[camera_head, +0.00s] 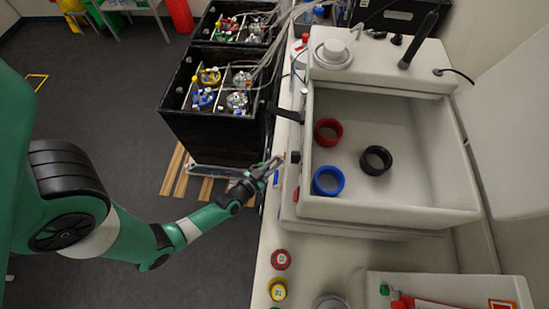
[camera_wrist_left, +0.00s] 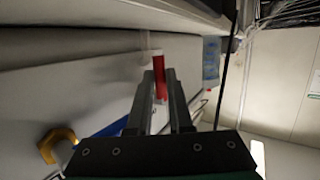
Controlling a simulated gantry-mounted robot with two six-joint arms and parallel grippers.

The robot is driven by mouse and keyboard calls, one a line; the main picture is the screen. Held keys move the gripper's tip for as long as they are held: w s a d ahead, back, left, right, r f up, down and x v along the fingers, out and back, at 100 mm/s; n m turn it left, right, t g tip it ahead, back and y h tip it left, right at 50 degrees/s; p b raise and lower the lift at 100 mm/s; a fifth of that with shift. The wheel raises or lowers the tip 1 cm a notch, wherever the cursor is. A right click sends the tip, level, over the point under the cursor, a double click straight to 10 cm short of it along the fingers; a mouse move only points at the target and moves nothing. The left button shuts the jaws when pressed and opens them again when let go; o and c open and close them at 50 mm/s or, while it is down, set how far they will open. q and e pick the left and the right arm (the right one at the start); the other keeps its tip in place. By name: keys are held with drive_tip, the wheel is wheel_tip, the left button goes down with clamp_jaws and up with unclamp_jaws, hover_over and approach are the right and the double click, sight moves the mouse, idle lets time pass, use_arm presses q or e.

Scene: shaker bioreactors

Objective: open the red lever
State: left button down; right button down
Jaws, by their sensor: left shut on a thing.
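The red lever (camera_wrist_left: 159,79) is a narrow red bar that shows between the fingertips of my left gripper (camera_wrist_left: 161,90) in the wrist view. The two dark fingers are shut on it, one on each side, and partly hide it. In the head view my left gripper (camera_head: 273,166) is at the left side of the white shaker unit (camera_head: 340,214), low beside its front left corner. The lever cannot be made out clearly there. My right gripper is in neither view.
Red (camera_head: 328,132), blue (camera_head: 328,181) and black (camera_head: 375,160) rings lie in the shaker basin. Black crates (camera_head: 215,142) with bottles stand behind my left gripper. Red (camera_head: 281,260) and yellow (camera_head: 278,290) caps are on the bench. A yellow hooked part (camera_wrist_left: 58,143) shows in the wrist view.

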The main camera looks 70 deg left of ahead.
use_arm(q)
drive_tip(key=c, duration=0.8)
unclamp_jaws()
drive_tip(key=shift+c, duration=0.2)
drive_tip(key=p+v, duration=0.4)
drive_tip(key=v, duration=0.7)
drive_tip(key=shift+s, duration=0.3)
drive_tip(key=shift+d+r, duration=0.1)
drive_tip(key=shift+r, duration=0.05)
